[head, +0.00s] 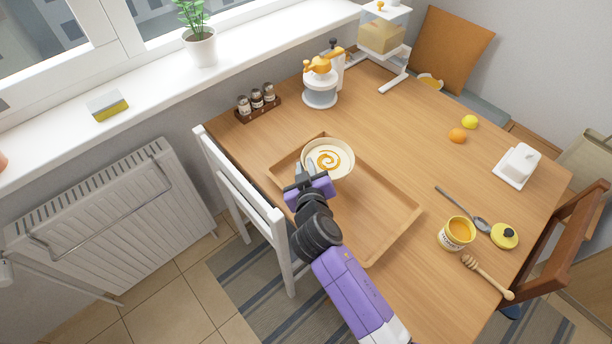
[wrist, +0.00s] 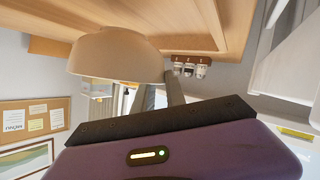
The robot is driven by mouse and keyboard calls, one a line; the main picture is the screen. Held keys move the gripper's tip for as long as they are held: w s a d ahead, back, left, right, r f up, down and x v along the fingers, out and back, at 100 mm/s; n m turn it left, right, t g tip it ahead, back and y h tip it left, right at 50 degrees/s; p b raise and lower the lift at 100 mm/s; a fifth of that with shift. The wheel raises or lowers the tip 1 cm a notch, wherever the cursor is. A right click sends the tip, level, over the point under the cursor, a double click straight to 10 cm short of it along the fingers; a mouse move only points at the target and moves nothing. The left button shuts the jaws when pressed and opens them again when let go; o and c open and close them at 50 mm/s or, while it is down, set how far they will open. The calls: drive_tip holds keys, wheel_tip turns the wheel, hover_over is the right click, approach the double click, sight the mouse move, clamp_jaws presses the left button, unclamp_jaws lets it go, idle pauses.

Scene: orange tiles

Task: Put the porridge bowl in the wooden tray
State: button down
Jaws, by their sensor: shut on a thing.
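The porridge bowl (head: 328,160) is cream with an orange swirl on its pale porridge. It looks upright over the far-left part of the wooden tray (head: 395,238). My gripper (head: 304,174) is shut on the near-left side of the bowl's rim. In the wrist view the picture is turned over, and the bowl (wrist: 115,55) shows at the gripper's fingers (wrist: 160,95), its base towards the wood. I cannot tell whether the base touches the tray floor. The near part of the tray is bare.
A honey jar (head: 457,233), a spoon (head: 476,221), a yellow lid (head: 504,236) and a honey dipper (head: 487,277) lie right of the tray. A spice rack (head: 258,104) and a juicer (head: 320,86) stand beyond it. A white chair (head: 240,185) stands at the left table edge.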

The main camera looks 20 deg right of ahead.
drive_tip(key=shift+f, duration=1.85)
drive_tip(key=shift+f+b, duration=0.15)
drive_tip(key=shift+b, duration=0.25)
drive_tip(key=c, duration=1.4)
unclamp_jaws()
drive_tip(key=shift+o, duration=0.2)
drive_tip(key=shift+r+p, duration=0.2)
drive_tip(key=shift+p, duration=0.1)
drive_tip(key=b+v, duration=0.1)
drive_tip(key=v, duration=1.1)
drive_tip(key=shift+s+d+f, duration=0.1)
drive_tip(key=shift+f, duration=0.1)
